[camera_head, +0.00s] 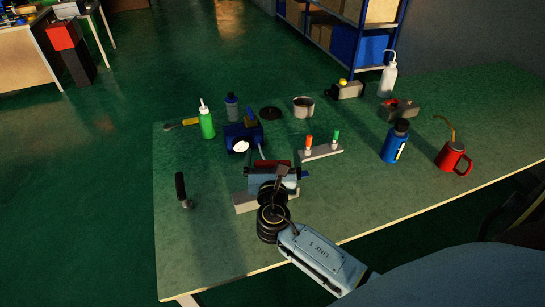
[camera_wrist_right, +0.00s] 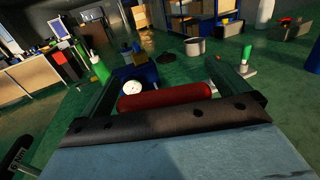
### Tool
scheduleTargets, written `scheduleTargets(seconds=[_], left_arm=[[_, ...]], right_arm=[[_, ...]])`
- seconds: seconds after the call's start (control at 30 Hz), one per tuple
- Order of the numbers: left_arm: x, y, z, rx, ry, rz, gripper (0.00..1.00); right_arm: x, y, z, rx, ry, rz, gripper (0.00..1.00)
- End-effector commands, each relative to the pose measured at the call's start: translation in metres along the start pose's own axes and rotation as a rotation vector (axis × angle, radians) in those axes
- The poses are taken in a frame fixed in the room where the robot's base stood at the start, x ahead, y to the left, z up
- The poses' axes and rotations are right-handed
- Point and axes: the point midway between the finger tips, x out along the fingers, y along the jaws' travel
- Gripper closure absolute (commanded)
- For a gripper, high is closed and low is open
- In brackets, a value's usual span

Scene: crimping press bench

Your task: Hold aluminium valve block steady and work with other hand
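My right gripper (camera_head: 270,164) is over the near left part of the bench, fingers pointing away from me. In the right wrist view its fingers (camera_wrist_right: 167,80) stand wide apart, with a red cylinder (camera_wrist_right: 165,95) between them; contact is not clear. This red part also shows in the head view (camera_head: 265,163). A pale grey block (camera_head: 247,203) lies below the gripper, partly hidden by it. A pale bar (camera_head: 320,152) with an orange-topped and a green-topped fitting lies to the right. I cannot tell which is the aluminium valve block. My left gripper is not in view.
A blue device with a white dial (camera_head: 240,146) and a green bottle (camera_head: 207,122) stand behind the gripper. A black handle (camera_head: 181,188) is at the left. A blue bottle (camera_head: 396,142) and red mug (camera_head: 453,156) stand right. The bench's front middle-right is clear.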

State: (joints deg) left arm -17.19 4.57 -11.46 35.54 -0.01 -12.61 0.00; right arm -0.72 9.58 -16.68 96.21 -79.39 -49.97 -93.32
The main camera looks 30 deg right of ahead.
Motion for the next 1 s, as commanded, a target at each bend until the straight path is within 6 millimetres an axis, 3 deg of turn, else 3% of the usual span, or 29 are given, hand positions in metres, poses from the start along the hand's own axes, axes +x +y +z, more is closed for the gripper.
scheduleTargets(seconds=[0.23, 0.37, 0.8, 1.0], left_arm=[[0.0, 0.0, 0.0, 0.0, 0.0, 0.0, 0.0], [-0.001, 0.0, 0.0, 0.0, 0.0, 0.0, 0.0], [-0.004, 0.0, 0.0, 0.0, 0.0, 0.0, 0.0], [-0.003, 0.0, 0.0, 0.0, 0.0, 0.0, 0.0]], right_arm=[[-0.002, 0.0, -0.001, -0.001, 0.002, 0.0, 0.0], [-0.013, 0.0, -0.001, -0.001, 0.004, 0.001, 0.0], [-0.106, 0.0, -0.001, 0.0, 0.004, 0.0, 0.0], [-0.129, 0.0, 0.0, 0.0, 0.001, 0.0, 0.0]])
